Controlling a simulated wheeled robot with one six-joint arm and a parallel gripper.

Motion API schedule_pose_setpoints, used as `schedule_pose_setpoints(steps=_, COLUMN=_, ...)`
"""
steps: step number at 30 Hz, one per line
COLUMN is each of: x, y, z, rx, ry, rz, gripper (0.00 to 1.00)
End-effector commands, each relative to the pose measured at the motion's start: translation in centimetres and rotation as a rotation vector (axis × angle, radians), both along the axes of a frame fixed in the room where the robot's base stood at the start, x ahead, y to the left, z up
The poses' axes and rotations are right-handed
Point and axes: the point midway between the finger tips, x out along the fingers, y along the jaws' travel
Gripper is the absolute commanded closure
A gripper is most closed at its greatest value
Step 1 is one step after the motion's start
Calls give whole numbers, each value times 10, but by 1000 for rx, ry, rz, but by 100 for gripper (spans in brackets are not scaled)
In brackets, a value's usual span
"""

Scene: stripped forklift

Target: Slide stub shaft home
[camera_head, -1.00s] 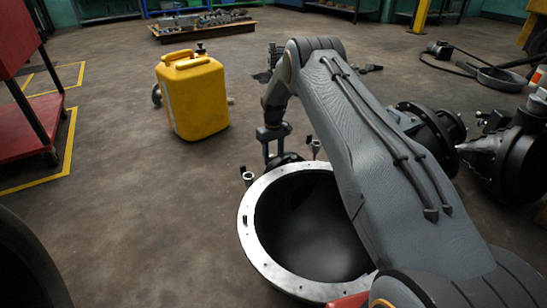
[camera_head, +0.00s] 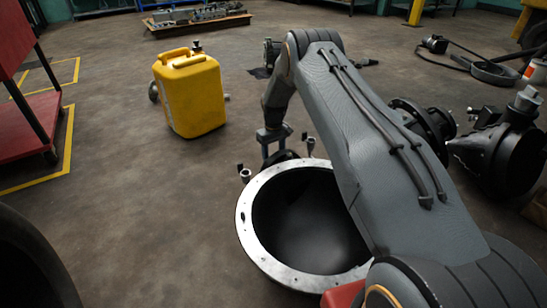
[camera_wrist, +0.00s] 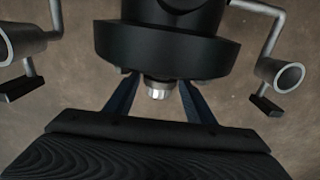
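A short silver stub end (camera_wrist: 157,90) shows in the wrist view, below a black round flange (camera_wrist: 165,50). I take it to be the stub shaft. My gripper (camera_wrist: 158,82) has its two blue-grey fingers on either side of this stub, tips against or behind the flange edge. The fingers are apart, and whether they press on anything is hidden. In the head view my gripper (camera_head: 275,155) points down at a dark round part (camera_head: 280,157) at the far rim of a large open black housing with a pale flange ring (camera_head: 247,222).
A yellow can (camera_head: 190,95) stands on the floor to the left. Black machine parts (camera_head: 505,145) lie at right. A red cart (camera_head: 30,120) is at far left. Floor left of the housing is clear.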

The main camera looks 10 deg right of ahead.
Motion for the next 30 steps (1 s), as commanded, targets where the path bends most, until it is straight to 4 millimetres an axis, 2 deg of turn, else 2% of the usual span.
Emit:
schedule_pose_setpoints(steps=10, x=0, y=0, z=0, rx=0, ry=-1, rz=0, gripper=41)
schedule_pose_setpoints(steps=14, x=0, y=0, z=6, rx=0, ry=-1, rz=0, gripper=41)
schedule_pose_setpoints(steps=17, x=0, y=0, z=17, rx=0, ry=-2, rz=0, gripper=41)
schedule_pose_setpoints(steps=25, x=0, y=0, z=61, rx=0, ry=-2, rz=0, gripper=41)
schedule_pose_setpoints(steps=30, x=0, y=0, z=77, rx=0, ry=0, rz=0, gripper=41)
